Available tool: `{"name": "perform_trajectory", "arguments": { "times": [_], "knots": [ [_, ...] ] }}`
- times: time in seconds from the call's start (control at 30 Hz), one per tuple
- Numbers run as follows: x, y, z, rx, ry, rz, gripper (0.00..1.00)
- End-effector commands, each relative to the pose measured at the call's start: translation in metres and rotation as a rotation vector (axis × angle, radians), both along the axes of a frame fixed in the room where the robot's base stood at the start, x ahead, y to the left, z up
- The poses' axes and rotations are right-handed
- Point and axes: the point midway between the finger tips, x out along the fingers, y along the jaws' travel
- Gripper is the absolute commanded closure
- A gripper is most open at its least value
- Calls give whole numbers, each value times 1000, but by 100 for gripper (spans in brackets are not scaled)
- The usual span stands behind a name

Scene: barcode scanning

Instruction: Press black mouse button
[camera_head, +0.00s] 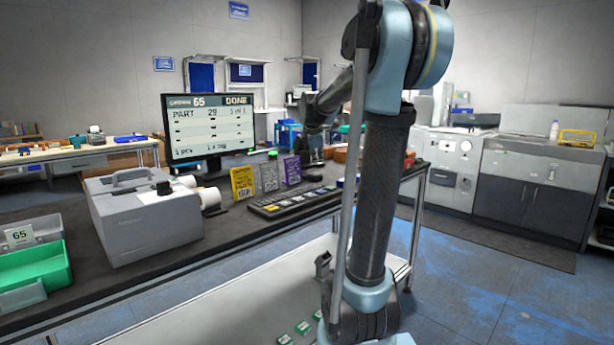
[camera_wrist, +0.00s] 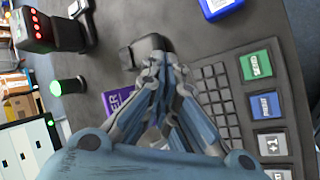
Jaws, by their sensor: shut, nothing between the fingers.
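The black mouse (camera_wrist: 147,48) lies on the dark worktop in the wrist view, just beyond my fingertips. My gripper (camera_wrist: 160,62) is shut and empty, its fingers together and pointing at the mouse's near edge. The fingertips overlap the mouse in the picture; I cannot tell whether they touch it.
A keypad (camera_head: 293,201) with coloured keys lies beside the mouse. A purple card (camera_wrist: 113,101) and a green-lit button (camera_wrist: 68,86) stand near my fingers. A monitor (camera_head: 209,128) reads DONE. A grey machine (camera_head: 146,222) and a green bin (camera_head: 35,274) are farther left.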

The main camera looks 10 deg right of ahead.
Motion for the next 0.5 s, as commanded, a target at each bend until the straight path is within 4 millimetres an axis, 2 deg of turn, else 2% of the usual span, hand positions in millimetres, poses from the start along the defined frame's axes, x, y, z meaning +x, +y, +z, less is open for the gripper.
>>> {"name": "perform_trajectory", "arguments": {
  "times": [0.03,0.2,0.33,0.5],
  "knots": [
    [23,2,6,-44,-5,51,100],
    [87,6,22,-200,-20,225,100],
    [121,9,28,-288,-26,316,100],
    [141,12,32,-345,-30,373,100]
  ]
}}
